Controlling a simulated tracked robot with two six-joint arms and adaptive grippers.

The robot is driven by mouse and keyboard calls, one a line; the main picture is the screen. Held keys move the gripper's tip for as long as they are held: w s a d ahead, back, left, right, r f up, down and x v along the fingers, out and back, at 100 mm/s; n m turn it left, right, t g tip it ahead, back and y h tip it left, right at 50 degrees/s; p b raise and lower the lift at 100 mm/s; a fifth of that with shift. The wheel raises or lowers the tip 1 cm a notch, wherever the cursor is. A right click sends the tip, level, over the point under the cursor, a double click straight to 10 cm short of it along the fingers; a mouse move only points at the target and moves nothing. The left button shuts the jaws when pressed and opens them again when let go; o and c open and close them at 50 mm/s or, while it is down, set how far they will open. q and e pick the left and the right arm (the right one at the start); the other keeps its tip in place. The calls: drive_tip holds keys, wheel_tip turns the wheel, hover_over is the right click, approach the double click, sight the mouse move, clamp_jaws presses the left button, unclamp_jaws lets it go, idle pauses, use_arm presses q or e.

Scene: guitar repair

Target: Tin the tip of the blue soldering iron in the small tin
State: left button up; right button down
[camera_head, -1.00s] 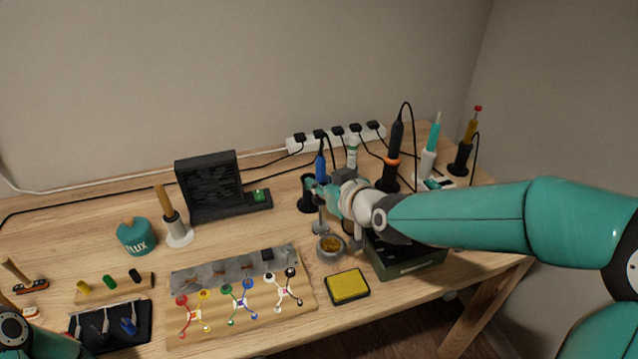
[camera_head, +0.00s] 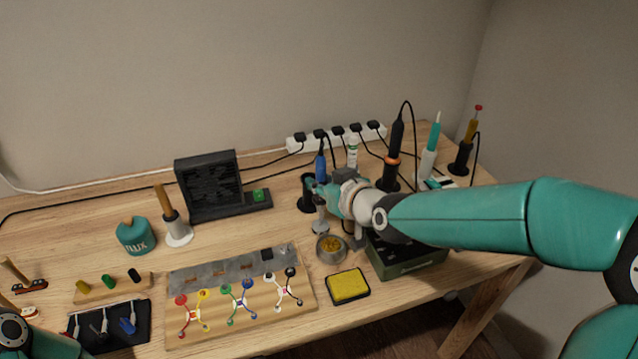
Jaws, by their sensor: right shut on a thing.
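The blue soldering iron (camera_head: 320,165) stands about upright, with its handle showing above my right gripper (camera_head: 322,193). My right gripper is shut on it. The iron's tip cannot be made out. A small round grey tin (camera_head: 332,258) with golden, rough-looking contents sits on the bench just below and in front of the gripper. I cannot tell whether the iron touches it. My left gripper is not clearly in view; only part of my left arm shows at the bottom left corner.
A black iron stand (camera_head: 307,198) is close behind the gripper. A yellow sponge (camera_head: 348,286) lies in front of the tin, and a dark green box (camera_head: 410,268) stands to its right under my arm. A wiring board (camera_head: 240,318) lies left. Cords run to a white power strip (camera_head: 345,133).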

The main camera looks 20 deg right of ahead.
sight(321, 158)
idle(0.7)
wheel_tip(321, 158, up, 7)
drive_tip(key=p, duration=0.5)
drive_tip(key=shift+p, duration=0.4)
